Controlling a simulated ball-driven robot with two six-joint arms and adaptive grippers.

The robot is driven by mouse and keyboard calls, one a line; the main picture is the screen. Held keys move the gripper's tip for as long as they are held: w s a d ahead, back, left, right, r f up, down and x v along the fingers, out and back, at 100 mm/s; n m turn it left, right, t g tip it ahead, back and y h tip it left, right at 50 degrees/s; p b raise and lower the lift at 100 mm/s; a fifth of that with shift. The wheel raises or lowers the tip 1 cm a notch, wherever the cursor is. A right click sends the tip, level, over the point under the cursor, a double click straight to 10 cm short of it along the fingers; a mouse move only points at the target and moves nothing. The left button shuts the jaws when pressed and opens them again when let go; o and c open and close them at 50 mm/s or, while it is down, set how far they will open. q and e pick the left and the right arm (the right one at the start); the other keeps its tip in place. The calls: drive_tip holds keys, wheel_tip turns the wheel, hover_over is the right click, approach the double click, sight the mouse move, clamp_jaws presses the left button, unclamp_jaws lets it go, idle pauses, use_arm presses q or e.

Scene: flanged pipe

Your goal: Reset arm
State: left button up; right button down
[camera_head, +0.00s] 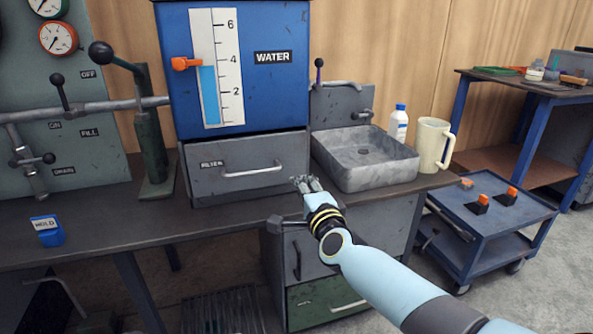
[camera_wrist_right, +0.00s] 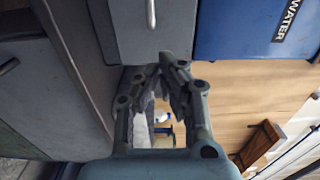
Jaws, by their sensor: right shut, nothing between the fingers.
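My right arm comes in from the lower right in the head view. Its gripper (camera_head: 304,183) is over the front edge of the dark bench (camera_head: 262,208), left of the grey sink basin (camera_head: 368,182) and right of the grey filter drawer (camera_head: 240,172). The gripper is shut and empty. In the wrist view the two fingers of the right gripper (camera_wrist_right: 160,66) come together near the middle, in front of a grey drawer front with a pale handle. My left gripper is not in view.
The blue water tank (camera_head: 275,85) stands above the filter drawer. A green lever post (camera_head: 152,140) stands left of it. A white bottle (camera_head: 398,124) and a cream mug (camera_head: 432,145) stand right of the basin. A blue cart (camera_head: 485,225) is at the right.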

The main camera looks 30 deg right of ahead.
drive_tip(key=s+a+f+n+g+y, duration=0.25)
drive_tip(key=s+f+n+g, duration=0.6)
drive_tip(key=s+f, duration=2.15)
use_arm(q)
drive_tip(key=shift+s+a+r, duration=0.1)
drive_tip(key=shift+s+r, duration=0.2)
use_arm(e)
drive_tip(key=s+f+n+g, duration=0.3)
drive_tip(key=s+f+n, duration=0.1)
drive_tip(key=s, duration=0.6)
drive_tip(key=s+f+n+g, duration=0.2)
drive_tip(key=s+f+n, duration=0.2)
drive_tip(key=s, duration=0.6)
drive_tip(key=s+f+n+g, duration=0.3)
drive_tip(key=s+f+n, duration=0.1)
drive_tip(key=s, duration=0.6)
drive_tip(key=shift+g, duration=0.35)
drive_tip(key=shift+d+n+y, duration=0.1)
drive_tip(key=shift+n+y, duration=0.15)
